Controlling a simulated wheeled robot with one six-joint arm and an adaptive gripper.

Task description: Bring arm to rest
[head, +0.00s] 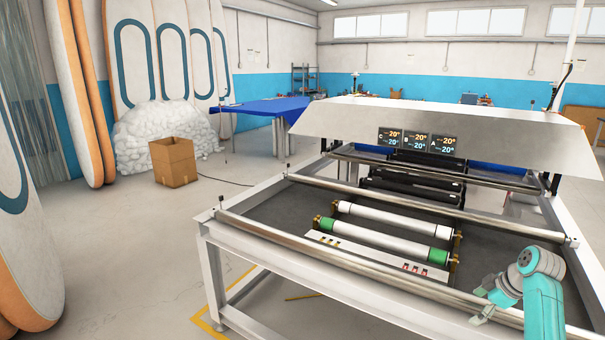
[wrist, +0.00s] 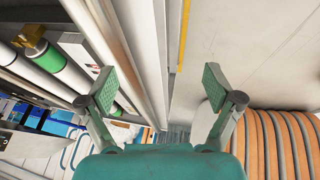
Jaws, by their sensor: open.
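My teal arm shows at the lower right in the head view, bent over the near right part of the machine frame. My gripper (head: 482,309) hangs near the front rail (head: 330,266) of the machine. In the wrist view my gripper (wrist: 160,90) has its two green-padded fingers spread wide apart. Nothing is between the fingers. The rail and a green-ended roller (wrist: 68,72) lie beyond the left finger, and bare floor lies beyond the right one.
The machine (head: 215,262) fills the right half, with white rollers (head: 390,240) and a display panel (head: 418,142). A cardboard box (head: 173,163) stands on the floor. Boards (head: 75,90) lean at the left. The left floor is mostly clear.

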